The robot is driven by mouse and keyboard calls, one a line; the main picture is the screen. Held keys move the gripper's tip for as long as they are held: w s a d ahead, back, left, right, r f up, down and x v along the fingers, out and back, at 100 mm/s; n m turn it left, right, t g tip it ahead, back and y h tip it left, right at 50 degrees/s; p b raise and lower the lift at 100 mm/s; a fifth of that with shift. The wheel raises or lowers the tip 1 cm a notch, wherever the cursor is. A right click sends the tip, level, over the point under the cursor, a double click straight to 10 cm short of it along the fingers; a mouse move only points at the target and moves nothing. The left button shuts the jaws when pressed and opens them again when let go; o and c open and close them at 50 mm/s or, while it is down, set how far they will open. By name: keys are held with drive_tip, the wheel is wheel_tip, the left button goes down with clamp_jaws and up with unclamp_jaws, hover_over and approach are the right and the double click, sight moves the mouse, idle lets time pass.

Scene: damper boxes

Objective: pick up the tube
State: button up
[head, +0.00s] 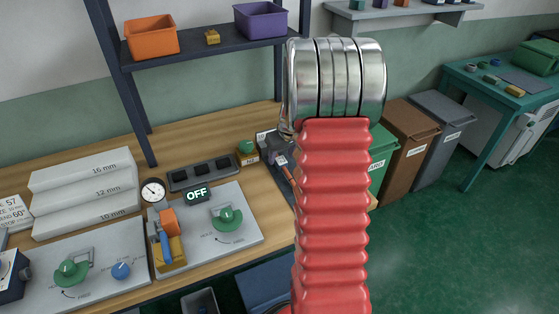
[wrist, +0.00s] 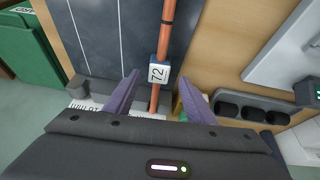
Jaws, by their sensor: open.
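The tube (wrist: 168,25) is a thin copper-orange rod running up the wrist view, with a white tag marked 72 (wrist: 158,74) around it. My gripper (wrist: 160,76) is open, one dark purple finger on each side of the tube near the tag. The gap on the left looks about as wide as on the right, and I see no clear contact. In the head view my red arm hides the gripper and most of that spot.
A dark panel with white lines (wrist: 100,35) lies beside the tube. A black rack with three wells (wrist: 250,108) is at right. A green bin (wrist: 28,48) stands at left beyond the bench edge. An orange box (head: 151,37) and a purple box (head: 260,21) sit on the shelf above.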

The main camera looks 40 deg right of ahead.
sight(281, 159)
drive_tip(key=shift+x, duration=2.3)
drive_tip(key=shift+d, duration=0.15)
drive_tip(key=shift+c, duration=0.5)
clamp_jaws()
drive_tip(key=shift+r, duration=0.2)
wheel_tip(281, 159, up, 10)
drive_tip(key=shift+f, duration=0.15)
